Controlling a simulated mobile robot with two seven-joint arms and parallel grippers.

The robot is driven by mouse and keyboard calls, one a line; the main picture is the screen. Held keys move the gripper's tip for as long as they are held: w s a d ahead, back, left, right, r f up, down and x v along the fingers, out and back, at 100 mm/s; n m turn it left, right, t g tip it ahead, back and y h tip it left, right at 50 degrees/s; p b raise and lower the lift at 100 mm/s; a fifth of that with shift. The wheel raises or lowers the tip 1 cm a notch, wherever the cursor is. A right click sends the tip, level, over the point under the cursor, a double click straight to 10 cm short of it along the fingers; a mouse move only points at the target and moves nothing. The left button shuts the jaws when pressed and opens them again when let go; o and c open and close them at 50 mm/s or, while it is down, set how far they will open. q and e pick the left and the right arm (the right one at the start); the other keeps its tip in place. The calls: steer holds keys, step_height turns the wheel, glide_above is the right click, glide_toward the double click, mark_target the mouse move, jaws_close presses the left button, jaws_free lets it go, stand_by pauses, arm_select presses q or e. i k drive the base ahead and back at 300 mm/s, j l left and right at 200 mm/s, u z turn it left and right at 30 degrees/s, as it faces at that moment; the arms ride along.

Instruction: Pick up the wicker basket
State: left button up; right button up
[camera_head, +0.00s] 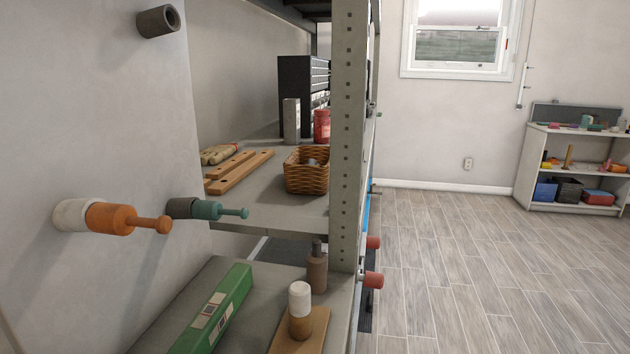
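The wicker basket (306,176) is a small brown woven basket on the middle shelf (265,212) of the grey rack, near the shelf's front corner and just left of the rack's upright post. Something greyish sits inside it, too small to make out. Its right side is close to the post or partly behind it. Neither of my grippers shows in the head view.
The rack's perforated post (346,120) stands right of the basket. Wooden bars (240,172), a red can (321,126) and a grey block (291,121) share the shelf. Orange-tipped (125,218) and green-tipped (207,209) pegs jut from the left wall. Floor (470,260) at right is open.

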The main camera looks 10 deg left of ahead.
mark_target(301, 178)
steer(key=z, duration=0.2)
steer(key=l+z, duration=0.15)
steer(key=l, duration=0.15)
steer(key=i+l+z, duration=0.2)
steer(key=l+z, duration=0.15)
steer(key=l, duration=0.3)
steer(key=i+l+u, duration=0.25)
steer(key=i+l, duration=0.2)
steer(key=i, duration=0.25)
steer(key=i+l+u, duration=0.25)
steer(key=i+l, duration=0.4)
steer(key=i+u, duration=0.35)
steer(key=i, duration=0.15)
steer(key=i+u, duration=0.3)
steer(key=i, duration=0.15)
steer(key=i+l+u, duration=0.2)
steer(key=i+u, duration=0.15)
steer(key=i, duration=0.15)
